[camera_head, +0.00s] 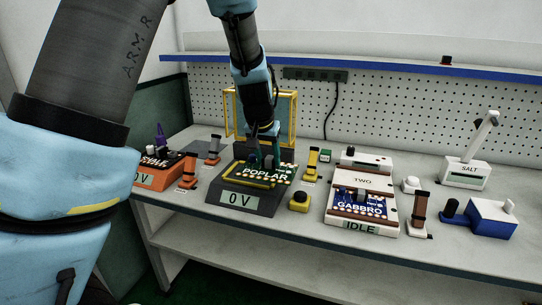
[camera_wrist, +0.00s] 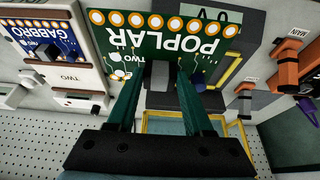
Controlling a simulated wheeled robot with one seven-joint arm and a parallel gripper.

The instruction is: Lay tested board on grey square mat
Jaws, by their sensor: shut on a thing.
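The green board marked POPLAR (camera_head: 265,172) is over the dark tester (camera_head: 219,200), whose display reads 0 V. My gripper (camera_head: 263,158) comes down from above and is shut on the board's rear part. In the wrist view the board (camera_wrist: 172,38) lies at the fingertips (camera_wrist: 160,72), with gold-ringed holes along its far edge. The board is offset from the yellow outline on the tester; I cannot tell whether it touches the tester. I cannot make out a grey square mat in either view.
A yellow frame (camera_head: 293,117) stands behind the tester. An orange tester (camera_head: 155,178) is at left; a white TWO fixture (camera_head: 366,182) with the blue GABBRO board (camera_head: 361,205) is at right. Yellow clamp (camera_head: 312,160), black-topped yellow button (camera_head: 300,200) and SALT device (camera_head: 465,172) stand nearby.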

